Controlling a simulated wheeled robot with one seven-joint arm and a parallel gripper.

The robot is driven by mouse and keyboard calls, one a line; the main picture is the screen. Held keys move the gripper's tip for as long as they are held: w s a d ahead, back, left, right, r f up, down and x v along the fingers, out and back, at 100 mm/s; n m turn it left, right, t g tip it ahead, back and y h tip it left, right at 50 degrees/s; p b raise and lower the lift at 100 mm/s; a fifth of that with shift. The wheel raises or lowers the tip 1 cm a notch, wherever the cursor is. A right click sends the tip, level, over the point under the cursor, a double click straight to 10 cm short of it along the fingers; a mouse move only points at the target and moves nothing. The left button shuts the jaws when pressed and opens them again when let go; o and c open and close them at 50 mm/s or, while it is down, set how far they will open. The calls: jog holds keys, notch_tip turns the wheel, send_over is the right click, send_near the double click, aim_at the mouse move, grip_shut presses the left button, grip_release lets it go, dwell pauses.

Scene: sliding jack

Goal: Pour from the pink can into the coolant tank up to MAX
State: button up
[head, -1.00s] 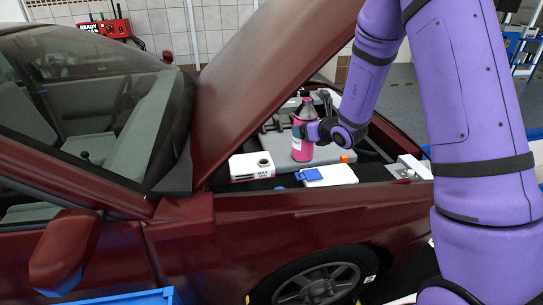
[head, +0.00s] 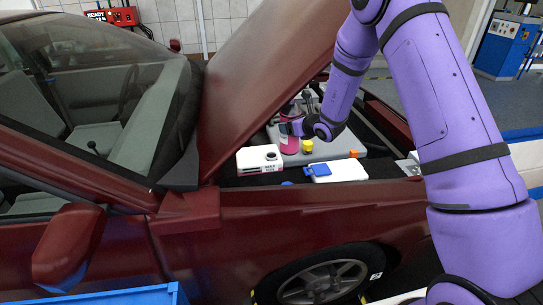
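The pink can (head: 290,140) is upright, partly behind my gripper, over the grey engine cover in the engine bay. My gripper (head: 298,129) reaches in from the right and is around the can's side; the far fingertip is hidden, but it seems shut on the can. The white coolant tank (head: 250,167), with MAX and MIN lettering on its front, sits just left of the can and in front of it. Its dark round opening (head: 271,155) shows uncovered on top.
A white box with a blue lid (head: 321,169) stands right of the tank. A yellow cap (head: 307,147) and an orange cap (head: 356,154) show near it. The raised red hood (head: 255,75) overhangs from the left. The fender (head: 320,212) edges the bay in front.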

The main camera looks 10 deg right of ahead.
jog(key=w+a+f+m+g+y, duration=0.1)
jog(key=w+a+f+g+y, duration=0.1)
jog(key=w+a+f, duration=0.5)
notch_tip(320, 180, down, 3)
jog(key=shift+w+a+r+g+y, duration=0.1)
jog(key=shift+w+a+g+y, duration=0.1)
jog(key=shift+a+g+y, duration=0.3)
dwell(0.5)
jog(key=shift+m, duration=0.3)
jog(key=shift+s+a+f+m+g+y, duration=0.15)
jog(key=shift+f+m+g, duration=0.15)
jog(key=shift+f, duration=0.25)
jog(key=shift+s+a+f+m+g+y, duration=0.1)
jog(key=shift+f+m+g+y, duration=0.15)
jog(key=shift+f, duration=0.35)
jog(key=shift+s+a+f+m+g+y, duration=0.1)
jog(key=shift+f+m+g, duration=0.2)
jog(key=shift+f, duration=0.25)
jog(key=shift+s+a+f+m+y, duration=0.15)
jog(key=shift+f+m+y, duration=0.1)
jog(key=shift+f, duration=0.15)
jog(key=shift+s+a+f+m+y, duration=0.1)
jog(key=shift+s+f+m+y, duration=0.1)
jog(key=shift+f, duration=0.15)
dwell(0.4)
jog(key=shift+f+g, duration=0.15)
jog(key=shift+g, duration=0.1)
